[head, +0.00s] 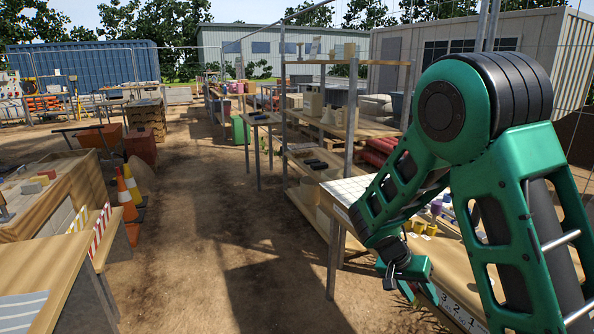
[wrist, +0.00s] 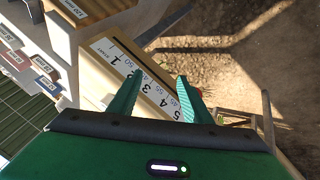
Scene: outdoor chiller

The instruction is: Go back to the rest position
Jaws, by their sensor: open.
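My green arm (head: 515,170) reaches down over the wooden bench on the right in the head view. My gripper (head: 389,278) hangs by the bench's front edge. In the wrist view my gripper (wrist: 157,88) has its two green fingers apart, with nothing between them that I can see held. Behind the fingers lies a white strip (wrist: 112,52) with black numbers, along the bench edge. The strip also shows in the head view (head: 462,312). My arm hides part of the bench.
A shelf rack (head: 350,130) stands beyond the bench. Orange-and-white cones (head: 127,197) and wooden tables (head: 40,200) stand on the left. The dirt aisle (head: 215,210) between is open. In the wrist view, bare ground (wrist: 235,40) lies right of the strip.

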